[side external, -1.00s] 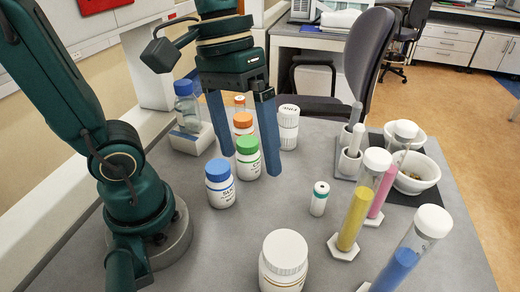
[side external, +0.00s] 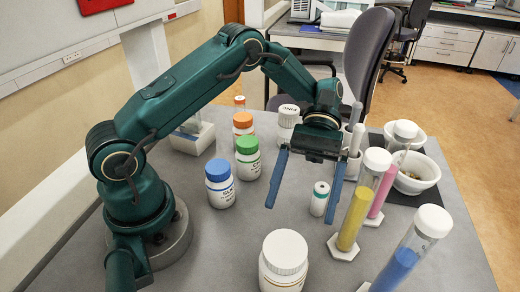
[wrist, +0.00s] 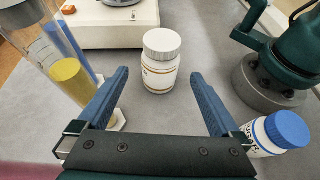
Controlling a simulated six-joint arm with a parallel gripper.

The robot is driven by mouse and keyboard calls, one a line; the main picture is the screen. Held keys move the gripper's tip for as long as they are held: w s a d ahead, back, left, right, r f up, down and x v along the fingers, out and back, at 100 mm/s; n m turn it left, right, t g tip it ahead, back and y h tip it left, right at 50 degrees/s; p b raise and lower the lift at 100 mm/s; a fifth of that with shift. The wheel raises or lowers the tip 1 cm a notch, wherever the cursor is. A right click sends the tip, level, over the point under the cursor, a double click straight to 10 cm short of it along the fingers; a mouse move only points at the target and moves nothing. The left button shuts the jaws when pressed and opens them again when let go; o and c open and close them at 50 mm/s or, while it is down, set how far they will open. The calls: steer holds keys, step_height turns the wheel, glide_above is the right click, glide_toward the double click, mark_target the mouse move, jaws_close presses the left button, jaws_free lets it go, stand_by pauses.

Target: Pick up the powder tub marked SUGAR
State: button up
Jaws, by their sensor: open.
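My gripper (side external: 299,213) is open and empty above the table, its fingers pointing down and toward the front. A large white tub with a white ribbed lid (side external: 284,262) stands upright at the front. In the wrist view this tub (wrist: 160,65) shows ahead, between the fingertips and apart from them; its label is too small to read. The green-lidded tub (side external: 248,159), the orange-lidded tub (side external: 243,125) and a white-lidded tub (side external: 287,122) stand farther back.
A small white vial (side external: 319,199) stands close to the right finger. Tubes of yellow (side external: 356,215), pink (side external: 380,190) and blue powder (side external: 396,266) stand at the right. Mortars (side external: 417,173) lie behind them. A white scale (wrist: 105,28) shows in the wrist view. Table between the blue-lidded and large tubs is clear.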

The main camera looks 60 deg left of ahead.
mark_target(275, 291)
steer(key=shift+f+x, duration=0.2)
steer(key=shift+x, duration=3)
steer(key=shift+f+x, duration=0.15)
steer(key=shift+x, duration=3.1)
steer(key=shift+w+a, duration=0.15)
steer(key=shift+a, duration=0.05)
steer(key=c, duration=1.5)
steer(key=shift+r, duration=0.15)
